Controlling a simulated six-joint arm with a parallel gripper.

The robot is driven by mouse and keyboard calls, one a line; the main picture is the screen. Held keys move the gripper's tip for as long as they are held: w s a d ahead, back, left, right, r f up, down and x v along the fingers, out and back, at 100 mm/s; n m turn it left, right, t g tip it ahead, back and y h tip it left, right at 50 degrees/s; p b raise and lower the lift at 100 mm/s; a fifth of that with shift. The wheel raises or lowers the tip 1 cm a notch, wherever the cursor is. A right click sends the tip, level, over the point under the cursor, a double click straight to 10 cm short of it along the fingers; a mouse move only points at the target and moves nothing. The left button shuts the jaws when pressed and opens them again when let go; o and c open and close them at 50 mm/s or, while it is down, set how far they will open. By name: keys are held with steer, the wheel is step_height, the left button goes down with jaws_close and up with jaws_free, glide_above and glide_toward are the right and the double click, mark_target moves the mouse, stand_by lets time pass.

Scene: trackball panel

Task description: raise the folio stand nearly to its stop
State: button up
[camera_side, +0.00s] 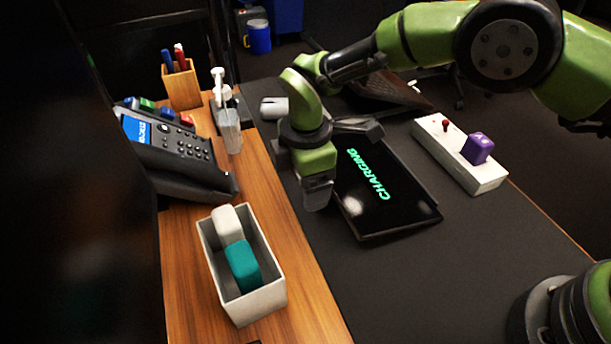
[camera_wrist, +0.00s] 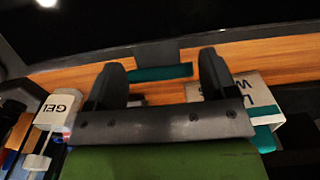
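The folio stand, a black tablet-like panel (camera_side: 385,187) with green "CHARGING" text, lies low on the dark desk mat in the side view. Its exact tilt is hard to tell. My gripper (camera_side: 317,203) points down at the panel's left edge. In the wrist view my gripper (camera_wrist: 160,65) has its two fingers spread apart. A teal strip (camera_wrist: 160,72) on a dark tab shows between the fingers, with a gap on each side. The dark panel (camera_wrist: 170,20) fills the top of that view.
A white box (camera_side: 275,303) with white and teal blocks stands in front left. A desk phone (camera_side: 180,160), pen holder (camera_side: 181,87) and gel bottle (camera_side: 229,130) are on the wood at left. A pale control box (camera_side: 490,178) with a purple block stands right.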

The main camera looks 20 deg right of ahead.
steer(key=shift+c, duration=1.3)
steer(key=shift+r, duration=0.1)
steer(key=shift+r, duration=0.1)
steer(key=shift+d+r+y, duration=0.25)
steer(key=shift+r+y, duration=0.1)
steer(key=shift+r, duration=0.15)
steer(key=shift+d+r+y, duration=0.2)
steer(key=shift+r+y, duration=0.15)
steer(key=shift+r, duration=0.15)
steer(key=d+r+y, duration=0.4)
steer(key=d+r, duration=0.1)
steer(key=r, duration=0.2)
steer(key=shift+y, duration=0.4)
steer(key=shift+d+r, duration=0.45)
steer(key=shift+d, duration=0.2)
steer(key=shift+d+r, duration=0.45)
steer(key=shift+d, duration=0.2)
steer(key=shift+d+r, duration=0.25)
steer(key=shift+d, duration=0.3)
steer(key=shift+d+r, duration=0.25)
steer(key=shift+d, duration=0.4)
